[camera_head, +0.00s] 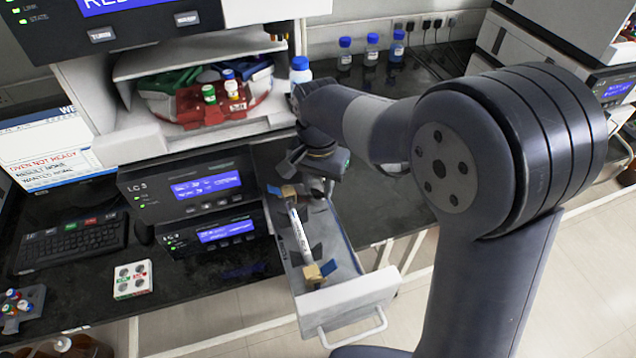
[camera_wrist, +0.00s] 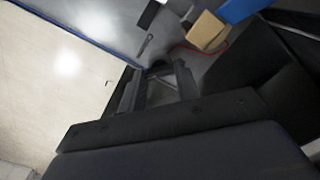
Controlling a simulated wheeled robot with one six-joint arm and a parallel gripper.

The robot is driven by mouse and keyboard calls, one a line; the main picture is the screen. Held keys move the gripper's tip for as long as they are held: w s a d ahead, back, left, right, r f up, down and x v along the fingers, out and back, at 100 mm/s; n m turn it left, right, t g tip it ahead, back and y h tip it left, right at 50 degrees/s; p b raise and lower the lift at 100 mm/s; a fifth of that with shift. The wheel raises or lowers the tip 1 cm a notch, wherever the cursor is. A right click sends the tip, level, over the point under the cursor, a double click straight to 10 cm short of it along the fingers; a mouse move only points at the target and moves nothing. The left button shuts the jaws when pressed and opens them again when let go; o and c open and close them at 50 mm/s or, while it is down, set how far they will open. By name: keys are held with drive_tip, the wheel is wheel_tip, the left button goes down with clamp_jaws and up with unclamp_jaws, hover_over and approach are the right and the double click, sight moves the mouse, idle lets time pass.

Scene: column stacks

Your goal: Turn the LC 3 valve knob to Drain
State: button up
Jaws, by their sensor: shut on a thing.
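The LC 3 unit (camera_head: 190,187) is a black module with a lit blue screen. An open grey drawer (camera_head: 350,297) juts out to its right, holding a white column (camera_head: 299,232) between two tan blocks with blue parts. The near block (camera_head: 313,272) is clear to see. My gripper (camera_head: 318,190) is at the far end of the drawer, low over its right side. In the wrist view its fingers (camera_wrist: 156,82) are close together on a small dark part, too dim to name for certain. It may be the valve knob; its marks, including Drain, cannot be read.
A second black module (camera_head: 215,235) sits below. A tray of coloured-cap bottles (camera_head: 222,102) stands above. Several blue-capped bottles (camera_head: 372,48) stand at the back.

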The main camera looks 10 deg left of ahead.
sight(318, 190)
drive_tip(key=n, duration=0.8)
drive_tip(key=shift+n+p, duration=0.3)
drive_tip(key=n, duration=0.4)
drive_tip(key=shift+n, duration=2.3)
drive_tip(key=o, duration=1)
wheel_tip(318, 190, up, 11)
drive_tip(key=shift+f+b, duration=0.1)
drive_tip(key=shift+b, duration=0.25)
